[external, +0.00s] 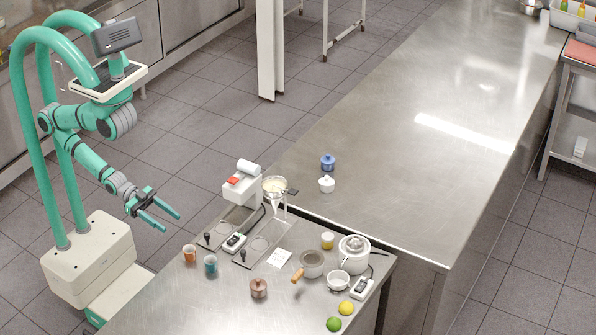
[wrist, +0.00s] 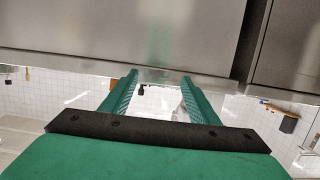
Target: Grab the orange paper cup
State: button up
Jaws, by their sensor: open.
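An orange paper cup (external: 189,254) with a pale rim stands upright near the left edge of the steel table. A blue-teal cup (external: 210,264) stands just to its right. My gripper (external: 168,221) is open and empty, held in the air to the left of the table and apart from the orange cup. In the wrist view my gripper (wrist: 160,85) shows its two green fingers spread, with nothing between them. The orange cup does not show in the wrist view.
The long steel counter (external: 390,170) is mostly clear.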

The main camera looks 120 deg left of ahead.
aim_at(188, 253)
jog(key=w+d+f+h, duration=0.2)
jog(key=w+d+h, duration=0.35)
jog(key=d, duration=0.75)
jog(key=w+d+r+n+t+y, duration=0.1)
jog(key=w+d+r+y, duration=0.1)
jog(key=w+d+r, duration=0.4)
jog(key=w+d+r+n+y, duration=0.1)
jog(key=d+r, duration=0.3)
jog(key=d, duration=0.4)
jog(key=w+a+n+g+y, duration=0.1)
jog(key=a+n+g+y, duration=0.3)
jog(key=a+y, duration=0.65)
jog(key=shift+n+t+y, duration=0.4)
jog(key=shift+t+y, duration=0.1)
jog(key=x, duration=0.6)
jog(key=d+x, duration=0.1)
jog(key=x, duration=0.2)
jog(key=shift+w, duration=0.6)
jog(key=shift+c, duration=0.2)
